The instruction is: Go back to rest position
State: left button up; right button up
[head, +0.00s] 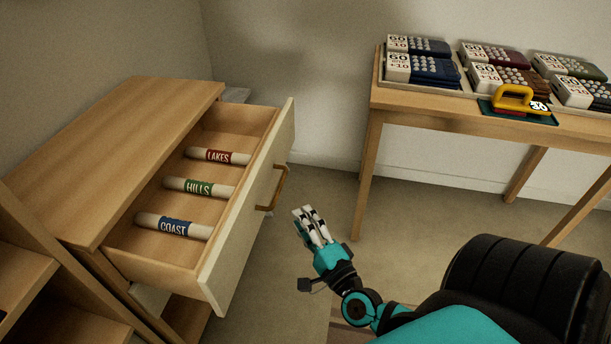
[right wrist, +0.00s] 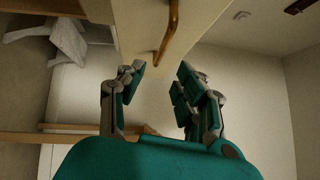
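My right gripper (head: 311,222) hangs in the air to the right of the open drawer, apart from its handle (head: 275,188). In the right wrist view its fingers (right wrist: 160,72) are spread with nothing between them, and the brass handle (right wrist: 168,38) shows beyond them. The drawer (head: 246,230) is pulled out of the wooden cabinet (head: 120,140). Three pale rolled tubes lie in it: one with a red LAKES band (head: 217,156), one with a green HILLS band (head: 198,188), one with a blue COAST band (head: 173,226). My left gripper is out of view.
A wooden table (head: 375,95) stands at the back right. It bears several boxed sets with number cards, such as a blue one (head: 433,70), and a yellow-handled item (head: 514,98) on a teal base. Carpet floor (head: 320,185) between cabinet and table is clear.

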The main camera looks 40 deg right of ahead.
jog(key=shift+s, duration=0.45)
